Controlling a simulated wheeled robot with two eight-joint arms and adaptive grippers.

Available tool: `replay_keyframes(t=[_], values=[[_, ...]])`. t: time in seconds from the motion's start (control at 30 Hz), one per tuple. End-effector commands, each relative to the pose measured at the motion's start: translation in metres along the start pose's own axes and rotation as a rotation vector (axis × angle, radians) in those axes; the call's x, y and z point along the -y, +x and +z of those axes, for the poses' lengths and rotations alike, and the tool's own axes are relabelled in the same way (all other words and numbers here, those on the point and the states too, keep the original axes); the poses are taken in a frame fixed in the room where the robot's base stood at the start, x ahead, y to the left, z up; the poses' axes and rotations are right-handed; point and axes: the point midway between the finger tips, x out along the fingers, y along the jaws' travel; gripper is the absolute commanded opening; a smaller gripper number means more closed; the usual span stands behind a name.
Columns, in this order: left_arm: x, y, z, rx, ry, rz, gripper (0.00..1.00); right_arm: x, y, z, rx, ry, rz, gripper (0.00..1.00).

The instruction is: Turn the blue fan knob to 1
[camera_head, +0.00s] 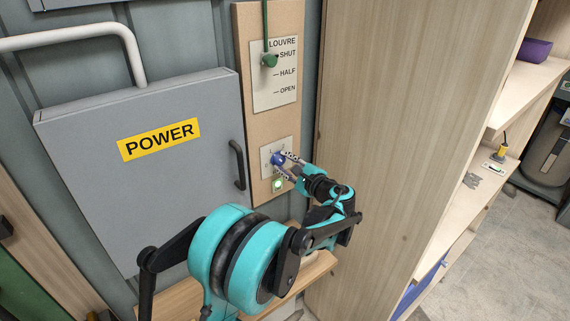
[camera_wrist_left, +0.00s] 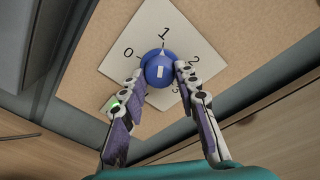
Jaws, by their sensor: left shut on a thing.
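The blue fan knob (camera_head: 278,160) is on a white plate (camera_head: 267,151) low on the wooden panel. In the left wrist view the knob (camera_wrist_left: 160,70) sits on the plate (camera_wrist_left: 142,32) marked 0, 1, 2 and more, partly hidden. Its white pointer faces the 1. My left gripper (camera_head: 287,166) reaches the knob from the front right. In the left wrist view its fingers (camera_wrist_left: 160,78) are shut on the knob's two sides. My right gripper is not in view.
A lit green button (camera_head: 277,184) sits just below the knob plate. A louvre plate (camera_head: 274,85) with a green lever (camera_head: 269,60) is above. The grey POWER cabinet (camera_head: 190,105) is left, with a black handle (camera_head: 237,164). A tall wooden side panel (camera_head: 400,110) stands right.

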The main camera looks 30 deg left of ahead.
Motion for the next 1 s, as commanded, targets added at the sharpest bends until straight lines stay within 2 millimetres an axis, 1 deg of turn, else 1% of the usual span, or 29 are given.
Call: replay_keyframes(t=[0.07, 0.1, 0.13, 0.17, 0.43, 0.57, 0.67, 0.9, 1.0], values=[[0.000, 0.000, 0.000, -0.001, -0.001, 0.000, 0.02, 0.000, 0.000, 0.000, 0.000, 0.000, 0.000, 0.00], [0.000, 0.000, 0.000, -0.001, -0.001, 0.000, 0.41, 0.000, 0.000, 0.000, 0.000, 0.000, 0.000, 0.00], [0.000, 0.000, 0.000, -0.001, -0.001, 0.000, 0.49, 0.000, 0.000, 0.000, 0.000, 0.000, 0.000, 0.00], [0.000, 0.000, 0.000, 0.000, -0.001, 0.000, 0.52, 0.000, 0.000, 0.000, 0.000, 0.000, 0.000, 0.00], [0.000, 0.000, 0.000, 0.000, -0.001, 0.000, 0.52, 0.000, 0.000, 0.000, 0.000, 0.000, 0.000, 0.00], [0.000, -0.009, -0.001, -0.002, 0.000, -0.001, 0.52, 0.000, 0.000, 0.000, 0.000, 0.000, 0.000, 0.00], [0.001, -0.025, -0.001, -0.003, 0.000, -0.002, 0.52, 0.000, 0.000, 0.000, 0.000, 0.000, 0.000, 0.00], [0.001, -0.079, -0.001, -0.004, 0.000, -0.002, 0.52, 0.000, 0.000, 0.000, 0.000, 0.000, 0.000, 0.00], [0.000, -0.097, -0.001, -0.003, -0.001, -0.002, 0.52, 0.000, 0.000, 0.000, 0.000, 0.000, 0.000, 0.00]])
